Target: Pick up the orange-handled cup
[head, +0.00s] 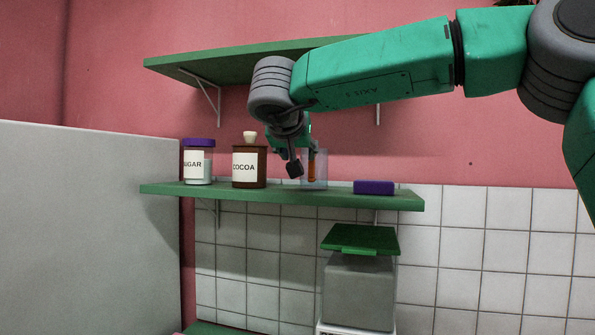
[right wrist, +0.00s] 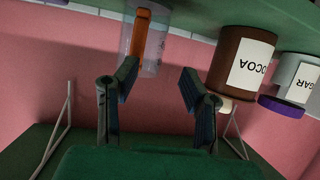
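The orange-handled cup (head: 321,172) is clear and stands on the green shelf, right of the cocoa jar. Its orange handle (head: 311,166) faces my right gripper. My right gripper (head: 303,160) is at the cup's near left side, with its fingers apart. In the right wrist view, which is upside down, the open fingers (right wrist: 158,73) have nothing between them. There the cup (right wrist: 154,52) with its handle (right wrist: 139,34) lies just beyond the fingertips, nearer the left finger. I cannot tell whether a finger touches it. My left gripper is not in view.
A brown cocoa jar (head: 249,180) and a purple-lidded sugar jar (head: 198,168) stand left of the cup on the shelf (head: 290,196). A purple block (head: 374,187) lies to the right. An upper shelf (head: 230,60) overhangs. A green-lidded container (head: 358,290) stands below.

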